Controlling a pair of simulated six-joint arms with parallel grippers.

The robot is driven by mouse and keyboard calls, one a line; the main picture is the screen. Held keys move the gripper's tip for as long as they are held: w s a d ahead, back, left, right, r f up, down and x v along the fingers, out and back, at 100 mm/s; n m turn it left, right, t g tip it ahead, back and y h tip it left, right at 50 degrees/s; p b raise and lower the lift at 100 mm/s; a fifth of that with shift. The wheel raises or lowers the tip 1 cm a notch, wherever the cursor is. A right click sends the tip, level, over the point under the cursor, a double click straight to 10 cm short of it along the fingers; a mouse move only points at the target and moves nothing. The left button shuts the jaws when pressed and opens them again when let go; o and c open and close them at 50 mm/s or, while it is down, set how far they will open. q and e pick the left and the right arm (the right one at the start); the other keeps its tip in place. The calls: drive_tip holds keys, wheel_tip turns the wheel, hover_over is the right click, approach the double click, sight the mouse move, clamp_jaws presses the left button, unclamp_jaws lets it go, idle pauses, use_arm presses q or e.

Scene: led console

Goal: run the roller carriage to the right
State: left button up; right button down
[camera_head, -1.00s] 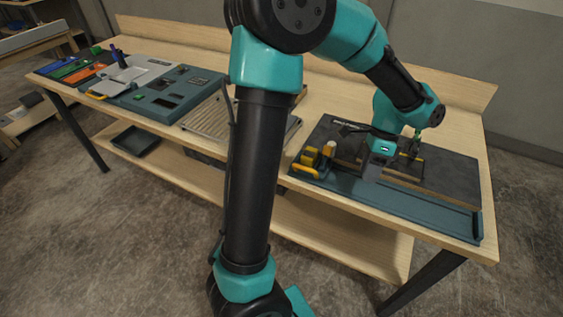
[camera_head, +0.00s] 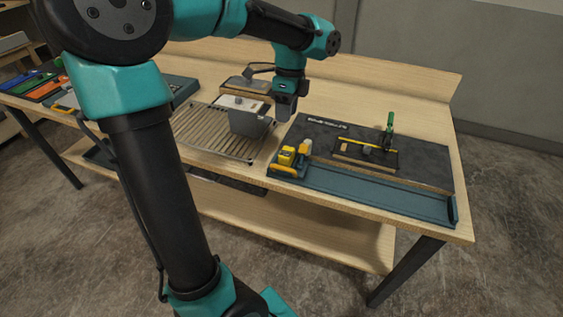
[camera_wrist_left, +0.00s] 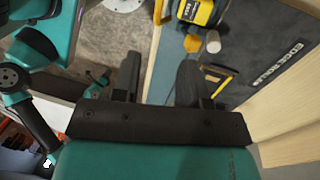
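The yellow roller carriage (camera_head: 287,158) sits at the left end of the long teal track (camera_head: 370,193) on the bench, with a pale round piece (camera_head: 305,146) beside it. The carriage also shows at the top of the left wrist view (camera_wrist_left: 197,12). My left gripper (camera_head: 286,113) points down above the bench, behind the carriage and apart from it. In the left wrist view its two dark fingers (camera_wrist_left: 158,78) stand apart with nothing between them. My right gripper is not in view.
A dark board (camera_head: 425,165) behind the track carries a strip under a green-handled clamp (camera_head: 389,132). A grey bin (camera_head: 248,120) stands on a slatted rack (camera_head: 205,133), close left of my left gripper. The track right of the carriage looks clear.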

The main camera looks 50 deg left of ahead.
use_arm(q)
drive_tip(key=x, duration=1.6)
drive_tip(key=shift+d+f, duration=0.1)
drive_tip(key=shift+c, duration=0.4)
clamp_jaws()
